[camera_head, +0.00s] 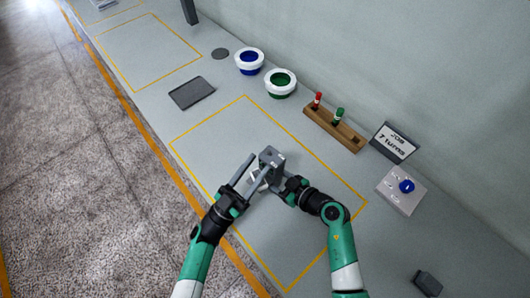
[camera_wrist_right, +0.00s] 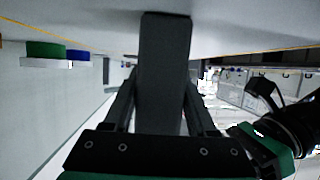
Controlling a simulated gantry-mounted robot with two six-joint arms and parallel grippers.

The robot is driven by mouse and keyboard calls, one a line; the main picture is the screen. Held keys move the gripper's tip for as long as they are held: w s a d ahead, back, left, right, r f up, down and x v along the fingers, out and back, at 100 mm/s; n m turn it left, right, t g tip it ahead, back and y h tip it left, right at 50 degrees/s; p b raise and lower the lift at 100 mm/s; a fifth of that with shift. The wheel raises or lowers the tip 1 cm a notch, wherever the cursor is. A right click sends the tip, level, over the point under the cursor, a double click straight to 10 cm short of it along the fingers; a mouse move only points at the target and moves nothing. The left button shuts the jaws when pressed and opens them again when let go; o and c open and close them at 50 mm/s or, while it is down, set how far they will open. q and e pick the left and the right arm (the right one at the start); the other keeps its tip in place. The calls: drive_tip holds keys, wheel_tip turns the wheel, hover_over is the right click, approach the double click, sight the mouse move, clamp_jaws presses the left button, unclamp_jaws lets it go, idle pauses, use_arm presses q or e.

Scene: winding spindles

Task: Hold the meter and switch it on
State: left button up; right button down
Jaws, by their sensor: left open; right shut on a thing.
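The meter, a grey block (camera_head: 271,157), is near the middle of the yellow-outlined area in the head view. My right gripper (camera_head: 280,176) is shut on it. In the right wrist view the meter is a dark upright block (camera_wrist_right: 165,70) between the two fingers. My left gripper (camera_head: 257,167) is open, its fingers spread just left of the meter. Whether a finger touches the meter I cannot tell. A small white part shows between the grippers. The meter's switch cannot be made out.
A wooden rack (camera_head: 335,128) with red and green pieces, a "7 turns" sign (camera_head: 394,143) and a box with a blue knob (camera_head: 402,190) stand along the wall. Blue (camera_head: 249,61) and green (camera_head: 281,83) spools and a dark tray (camera_head: 192,93) lie farther back. The outlined area is otherwise clear.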

use_arm(q)
drive_tip(key=shift+s+a+f, duration=0.3)
drive_tip(key=shift+s+a, duration=0.05)
drive_tip(key=shift+s, duration=0.1)
use_arm(e)
drive_tip(key=shift+f, duration=0.1)
drive_tip(key=shift+c, duration=0.6)
unclamp_jaws()
drive_tip(key=shift+s, duration=0.1)
drive_tip(key=shift+s+d+r, duration=0.2)
drive_tip(key=shift+d+r, duration=0.05)
drive_tip(key=shift+d, duration=0.15)
drive_tip(key=v, duration=1.1)
